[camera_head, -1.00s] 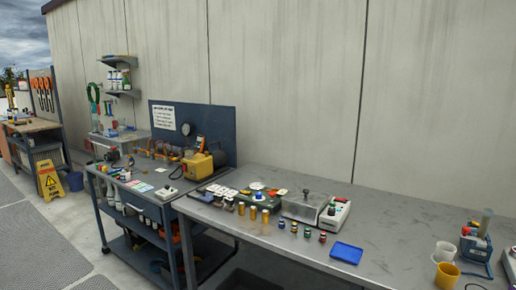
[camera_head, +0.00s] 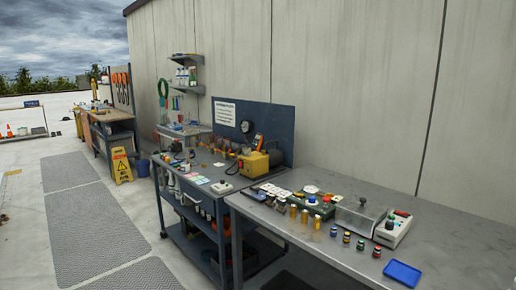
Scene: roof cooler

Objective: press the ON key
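No key marked ON can be read at this distance. A light-coloured control box (camera_head: 395,232) with a dark knob and green and red parts on top stands on the grey metal table (camera_head: 455,240). A small pale box (camera_head: 221,187) with a dark spot on top sits near the right end of the blue-grey cart. A yellow machine (camera_head: 253,165) with a dark cylindrical body stands behind it, in front of a blue back panel (camera_head: 270,122) with a round gauge. Neither of my grippers is in view.
The metal table also holds a clear-lidded box (camera_head: 358,217), several small bottles and a blue tray (camera_head: 403,273). The walkway (camera_head: 110,220) at left is open.

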